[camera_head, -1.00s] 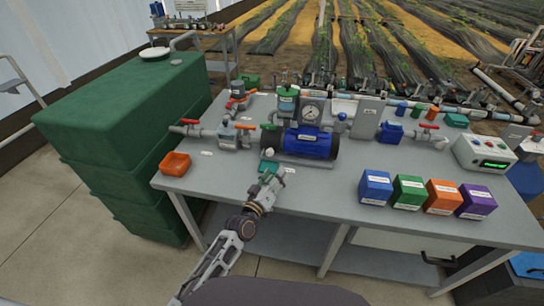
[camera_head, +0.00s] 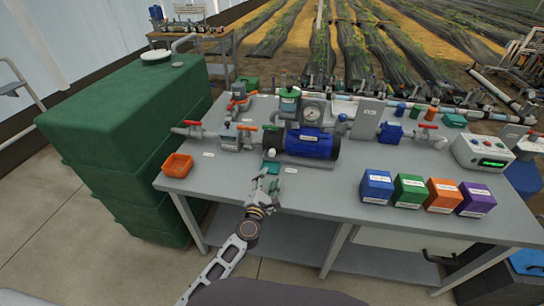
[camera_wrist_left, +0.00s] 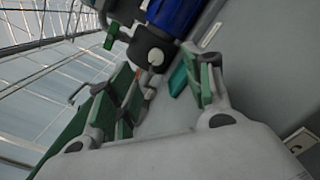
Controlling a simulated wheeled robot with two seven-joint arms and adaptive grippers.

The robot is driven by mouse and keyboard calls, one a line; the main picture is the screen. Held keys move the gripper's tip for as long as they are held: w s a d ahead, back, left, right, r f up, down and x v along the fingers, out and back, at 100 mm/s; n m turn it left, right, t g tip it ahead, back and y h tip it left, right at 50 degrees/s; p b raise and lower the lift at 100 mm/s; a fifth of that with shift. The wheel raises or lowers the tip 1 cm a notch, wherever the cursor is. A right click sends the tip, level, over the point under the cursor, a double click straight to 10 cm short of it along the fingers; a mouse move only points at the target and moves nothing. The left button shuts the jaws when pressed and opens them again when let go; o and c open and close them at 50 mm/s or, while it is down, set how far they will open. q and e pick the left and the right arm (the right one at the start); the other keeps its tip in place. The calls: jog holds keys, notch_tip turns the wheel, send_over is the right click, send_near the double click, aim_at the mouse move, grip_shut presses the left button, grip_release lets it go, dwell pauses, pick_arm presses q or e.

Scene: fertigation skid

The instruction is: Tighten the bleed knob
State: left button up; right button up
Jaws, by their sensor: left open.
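The blue pump (camera_head: 312,145) sits on the grey bench. A small pale round knob (camera_head: 272,153), which looks like the bleed knob, is on the dark front end of the pump. In the left wrist view this pale knob (camera_wrist_left: 156,57) faces me on the dark pump head, beyond my fingers. My left gripper (camera_head: 266,182) is at the bench's front edge, in front of the knob and apart from it. In the left wrist view its green-padded fingers (camera_wrist_left: 165,92) are spread with nothing between them. My right gripper is not in view.
A teal block (camera_head: 271,168) lies on the bench between the gripper and the pump. An orange bin (camera_head: 177,165) is at the left, and blue, green, orange and purple boxes (camera_head: 410,190) stand at the right. Pipes and red-handled valves (camera_head: 247,128) are left of the pump.

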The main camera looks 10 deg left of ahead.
pick_arm(q)
jog(key=n, duration=0.2)
jog(key=a+n, duration=0.1)
jog(key=n, duration=0.1)
jog(key=shift+a+f+y, duration=0.1)
jog(key=shift+y, duration=0.3)
jog(key=shift+a+n, duration=0.15)
jog(key=shift+n, duration=1.25)
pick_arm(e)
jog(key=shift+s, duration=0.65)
pick_arm(q)
jog(key=shift+w, duration=0.1)
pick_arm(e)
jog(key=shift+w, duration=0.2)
